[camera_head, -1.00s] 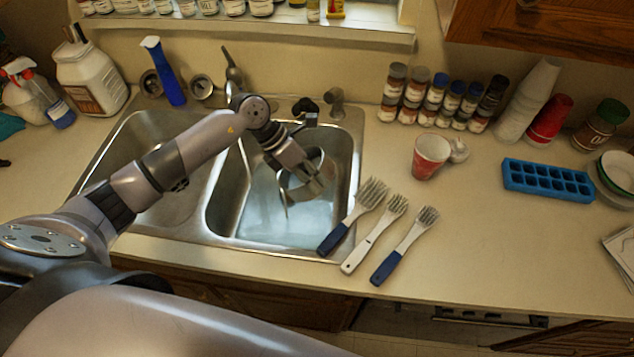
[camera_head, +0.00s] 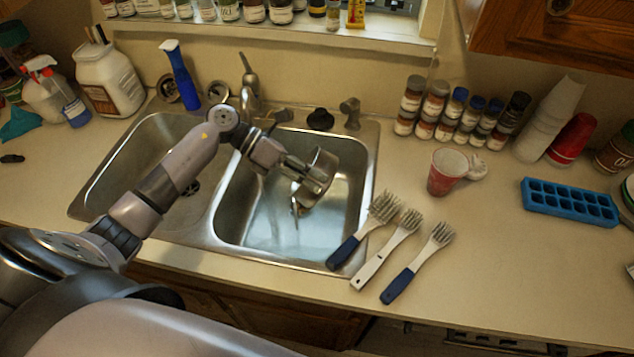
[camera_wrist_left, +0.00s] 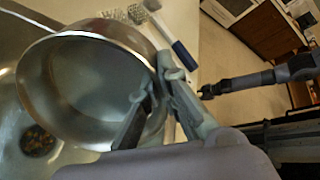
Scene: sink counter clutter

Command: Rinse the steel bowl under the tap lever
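The steel bowl (camera_head: 321,176) is tilted on its side above the right sink basin (camera_head: 262,222). My left gripper (camera_head: 308,184) is shut on its wall. In the left wrist view the bowl (camera_wrist_left: 85,85) fills the left side, and the fingers of my left gripper (camera_wrist_left: 158,92) pinch its rim, one inside and one outside. The bowl looks empty there. The tap with its lever (camera_head: 249,82) stands behind the divider between the basins, to the left of the bowl. My right gripper is not seen in the head view.
Several brushes (camera_head: 402,248) lie on the counter right of the sink. A red cup (camera_head: 446,172), a blue ice tray (camera_head: 570,202) and spice jars (camera_head: 458,114) stand further right.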

